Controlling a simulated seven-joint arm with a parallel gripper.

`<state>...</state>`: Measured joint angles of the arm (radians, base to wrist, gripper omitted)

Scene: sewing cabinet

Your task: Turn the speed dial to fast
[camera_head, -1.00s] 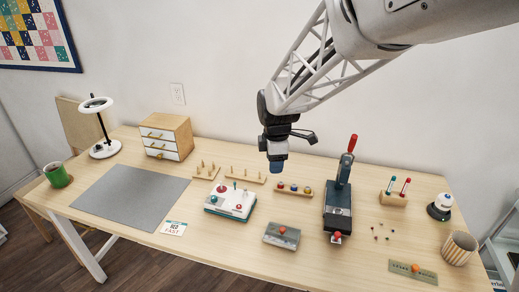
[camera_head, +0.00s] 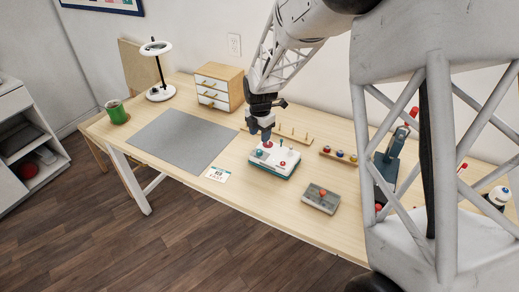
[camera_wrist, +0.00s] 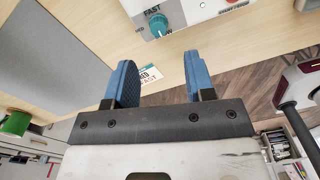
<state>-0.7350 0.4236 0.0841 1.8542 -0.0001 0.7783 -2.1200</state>
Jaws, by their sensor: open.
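The white control box (camera_head: 275,162) with a teal base stands on the table, right of the grey mat. Its teal speed dial (camera_wrist: 157,22) shows at the top of the wrist view, with a "FAST" label beside it; its pointer setting is too small to read. The dial also shows in the head view (camera_head: 259,154). My gripper (camera_wrist: 158,68) is open and empty, its two blue fingers apart. The dial lies beyond the fingertips in the wrist view, roughly in line with the gap. In the head view my gripper (camera_head: 262,138) hangs just above the box's back-left part.
A card reading "FAST" (camera_head: 218,174) lies left of the box. A grey box with a red knob (camera_head: 321,198) stands to its right. A pegged wooden rack (camera_head: 290,134) is behind, and a drawer cabinet (camera_head: 219,86) stands back left. The grey mat (camera_head: 182,140) is clear.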

